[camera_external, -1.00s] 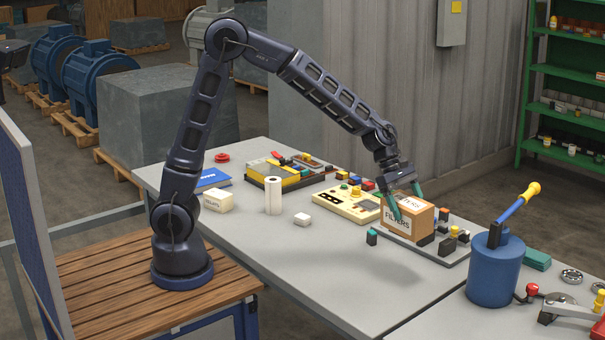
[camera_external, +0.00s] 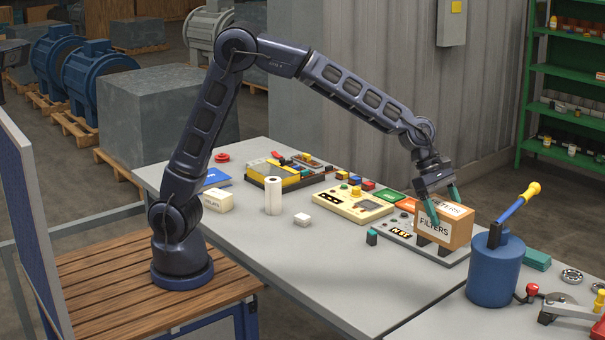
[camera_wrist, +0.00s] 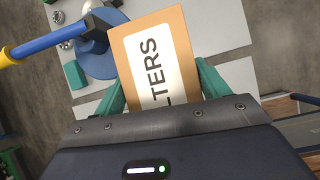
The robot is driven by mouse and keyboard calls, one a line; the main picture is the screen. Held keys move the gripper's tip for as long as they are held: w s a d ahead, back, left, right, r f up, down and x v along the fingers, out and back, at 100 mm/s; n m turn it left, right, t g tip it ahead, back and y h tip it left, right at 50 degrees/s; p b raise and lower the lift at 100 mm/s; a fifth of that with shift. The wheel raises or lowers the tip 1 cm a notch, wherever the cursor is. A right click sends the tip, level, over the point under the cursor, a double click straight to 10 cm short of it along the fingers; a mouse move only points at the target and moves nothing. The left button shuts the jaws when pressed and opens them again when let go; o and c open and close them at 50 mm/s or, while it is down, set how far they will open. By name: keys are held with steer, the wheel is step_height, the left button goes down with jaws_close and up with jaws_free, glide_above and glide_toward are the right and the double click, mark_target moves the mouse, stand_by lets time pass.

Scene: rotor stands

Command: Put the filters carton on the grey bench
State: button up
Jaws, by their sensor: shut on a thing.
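The filters carton (camera_external: 457,235) is a brown box with white labels. My gripper (camera_external: 444,209) is shut on it, one green finger on each side. The carton hangs over the grey panel with small blocks (camera_external: 397,238), just left of the blue canister; I cannot tell whether it touches anything below. In the wrist view the carton (camera_wrist: 151,27) sits between the two fingers (camera_wrist: 160,88), its label partly cut off by my gripper's body. The grey bench top (camera_external: 330,275) is below, with another grey top (camera_external: 455,322) adjoining at the right.
A blue canister (camera_external: 493,275) with a blue and yellow handled tool (camera_external: 518,208) stands close to the carton's right. The front middle of the bench is clear.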

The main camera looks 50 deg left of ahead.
steer(key=s+d+r, duration=0.1)
steer(key=s+d, duration=0.3)
steer(key=d, duration=0.4)
steer(key=s+d, duration=0.5)
steer(key=d, duration=0.3)
steer(key=shift+n, duration=0.3)
step_height(320, 180, down, 20)
steer(key=shift+r, duration=0.1)
steer(key=o, duration=1.6)
steer(key=shift+a, duration=0.1)
steer(key=v, duration=1.2)
steer(key=shift+w, duration=0.1)
